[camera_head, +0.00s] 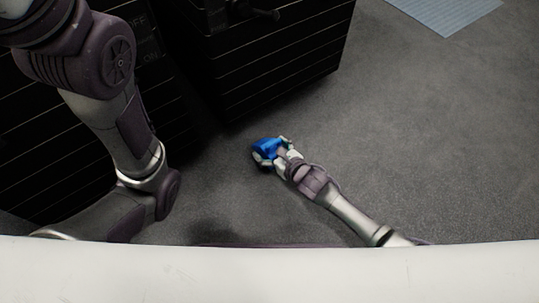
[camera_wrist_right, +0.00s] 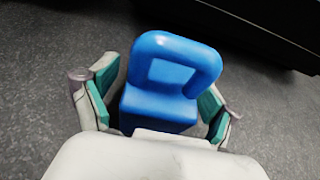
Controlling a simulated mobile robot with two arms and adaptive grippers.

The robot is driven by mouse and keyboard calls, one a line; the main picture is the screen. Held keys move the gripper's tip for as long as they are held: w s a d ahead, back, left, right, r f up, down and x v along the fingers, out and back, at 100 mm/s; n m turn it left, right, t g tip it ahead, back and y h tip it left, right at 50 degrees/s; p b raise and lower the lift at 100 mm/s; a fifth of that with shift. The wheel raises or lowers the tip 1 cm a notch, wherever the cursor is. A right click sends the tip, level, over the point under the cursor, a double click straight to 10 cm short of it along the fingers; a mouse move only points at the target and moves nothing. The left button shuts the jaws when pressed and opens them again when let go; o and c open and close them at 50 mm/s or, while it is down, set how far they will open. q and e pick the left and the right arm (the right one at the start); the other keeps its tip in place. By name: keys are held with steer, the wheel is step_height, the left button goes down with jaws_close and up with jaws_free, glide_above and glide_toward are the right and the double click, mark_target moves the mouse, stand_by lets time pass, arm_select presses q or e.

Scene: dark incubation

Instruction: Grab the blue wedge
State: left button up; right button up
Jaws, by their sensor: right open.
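The blue wedge (camera_head: 266,147) is a solid blue block with a raised, rounded frame-like part. In the head view it is low over or on the grey floor, at the tip of my right arm. My right gripper (camera_head: 272,153) is open around it. In the right wrist view the blue wedge (camera_wrist_right: 168,82) sits between the two teal-padded fingers of my right gripper (camera_wrist_right: 156,105), with a small gap visible at the sides. Its lower end is hidden behind the pale gripper body. My left arm shows at the left of the head view, but its gripper is out of view.
A black slatted cabinet (camera_head: 270,62) stands just beyond the wedge, and another dark slatted unit (camera_head: 35,140) is at the left behind my left arm. A light blue-grey mat (camera_head: 445,12) lies at the top right. The floor (camera_head: 430,130) at right is clear.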

steer(key=shift+w+a, duration=0.15)
steer(key=c, duration=1.4)
steer(key=shift+c, duration=0.2)
